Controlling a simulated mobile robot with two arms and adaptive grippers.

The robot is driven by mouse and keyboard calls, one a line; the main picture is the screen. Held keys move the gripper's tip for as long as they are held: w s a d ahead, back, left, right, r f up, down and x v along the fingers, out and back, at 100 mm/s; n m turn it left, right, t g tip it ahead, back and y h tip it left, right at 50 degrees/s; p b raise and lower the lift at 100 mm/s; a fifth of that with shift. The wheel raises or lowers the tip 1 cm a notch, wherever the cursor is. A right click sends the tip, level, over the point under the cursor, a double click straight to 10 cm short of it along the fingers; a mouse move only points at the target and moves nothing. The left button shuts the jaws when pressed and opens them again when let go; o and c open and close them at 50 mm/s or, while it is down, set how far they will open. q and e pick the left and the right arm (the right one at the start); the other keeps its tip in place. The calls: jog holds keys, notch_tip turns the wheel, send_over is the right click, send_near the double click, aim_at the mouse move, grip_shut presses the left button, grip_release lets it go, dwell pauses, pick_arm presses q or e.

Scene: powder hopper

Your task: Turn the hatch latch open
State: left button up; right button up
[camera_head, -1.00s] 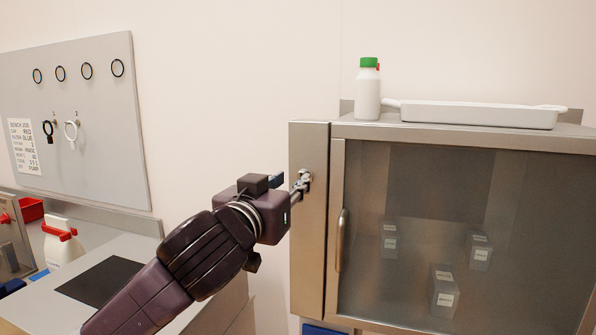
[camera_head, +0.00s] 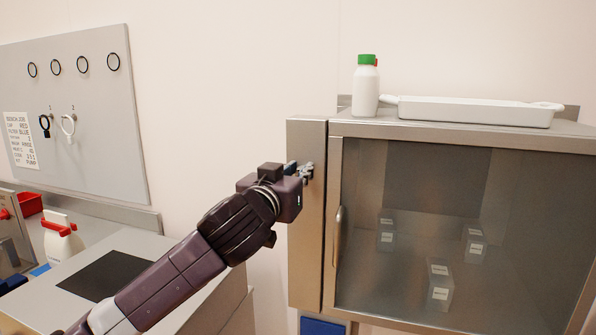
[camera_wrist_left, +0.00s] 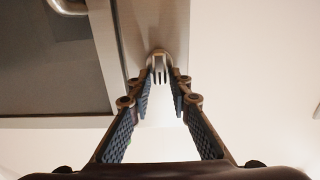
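My left gripper (camera_head: 303,172) reaches in from the left and is at the narrow metal post left of the hatch door. In the left wrist view, its two blue-padded fingers (camera_wrist_left: 161,85) are apart, with a visible gap between them. Their tips are at a small curved metal piece, apparently the hatch latch (camera_wrist_left: 158,60). I cannot tell whether the pads touch it. In the head view the gripper mostly hides the latch (camera_head: 308,170). The hatch door (camera_head: 395,290) is a shut glass panel with a metal handle (camera_head: 338,233). My right gripper is not in view.
Several labelled grey blocks (camera_head: 440,285) stand behind the glass. A white bottle with green cap (camera_head: 366,92) and a white tray (camera_head: 475,112) sit on the cabinet top. A pegboard (camera_head: 85,90) with rings is at left, above a bench with a spray bottle (camera_head: 60,240).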

pick_arm(q)
grip_shut()
jog(key=shift+m, duration=0.3)
jog(key=shift+s+d+f+m+p, duration=0.1)
jog(key=shift+d+f+m+p, duration=0.2)
jog(key=shift+m+p, duration=1.9)
jog(key=shift+s+d+f+m+p, duration=0.2)
jog(key=shift+m+p, duration=0.65)
jog(key=shift+m, duration=2.7)
jog(key=shift+d+f+m+p, duration=0.35)
jog(key=shift+m+p, duration=1.2)
jog(key=shift+m, duration=1.3)
jog(key=shift+o, duration=2.1)
grip_release()
